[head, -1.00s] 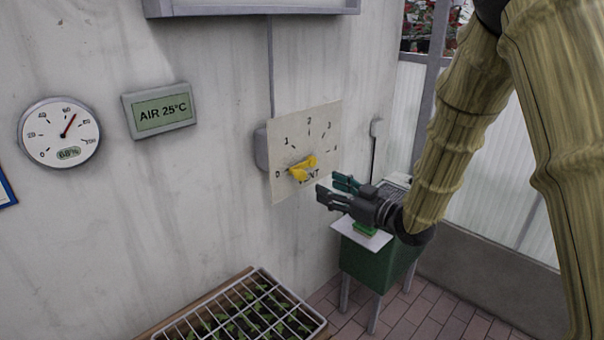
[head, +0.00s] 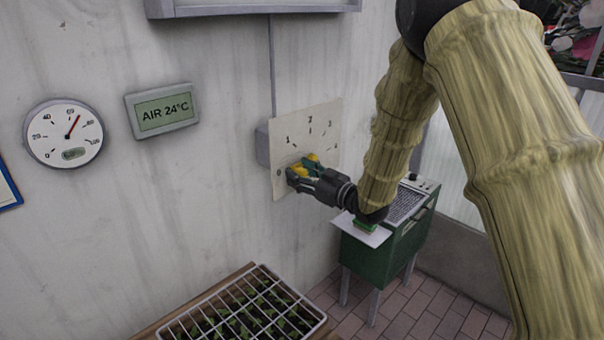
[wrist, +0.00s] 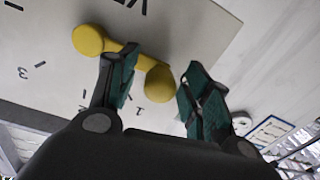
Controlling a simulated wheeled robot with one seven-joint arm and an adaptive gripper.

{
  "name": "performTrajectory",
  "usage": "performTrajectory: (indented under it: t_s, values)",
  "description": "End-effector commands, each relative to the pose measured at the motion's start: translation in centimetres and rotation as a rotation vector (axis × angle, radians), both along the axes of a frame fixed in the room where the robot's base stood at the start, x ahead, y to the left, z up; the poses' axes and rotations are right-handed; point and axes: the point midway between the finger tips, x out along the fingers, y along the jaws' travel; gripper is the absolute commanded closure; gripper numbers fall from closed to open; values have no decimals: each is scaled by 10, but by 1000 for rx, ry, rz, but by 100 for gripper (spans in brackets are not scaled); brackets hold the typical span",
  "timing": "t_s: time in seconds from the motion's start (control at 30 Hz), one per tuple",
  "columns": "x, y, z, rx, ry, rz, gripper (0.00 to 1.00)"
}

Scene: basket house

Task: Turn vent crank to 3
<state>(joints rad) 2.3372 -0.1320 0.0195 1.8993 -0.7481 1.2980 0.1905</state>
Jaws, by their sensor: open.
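The yellow vent crank (head: 313,157) sits on a pale dial plate (head: 325,118) on the wall, marked 1, 2 and 3 in an arc. My gripper (head: 298,172) is at the crank and covers much of it in the head view. In the wrist view the crank (wrist: 88,40) is a bar with two rounded ends. One rounded end lies between my two spread teal fingers, and the left finger crosses over the bar. The right finger stands apart from it. I cannot tell which mark the crank points at.
A green heater-like cabinet (head: 385,250) stands on legs below my arm. A wire-topped seedling tray (head: 245,310) is at the bottom. A round gauge (head: 63,133) and a display reading AIR 24°C (head: 162,110) hang on the wall to the left.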

Motion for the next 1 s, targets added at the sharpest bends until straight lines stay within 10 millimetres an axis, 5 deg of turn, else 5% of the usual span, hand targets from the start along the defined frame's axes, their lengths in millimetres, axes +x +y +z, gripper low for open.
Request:
performTrajectory:
  t_s: [0.17,0.43,1.0]
  values:
    - [0,0,0,0,0,0,51]
    - [0,0,0,0,0,0,100]
    - [1,-1,15,90,85,-2,100]
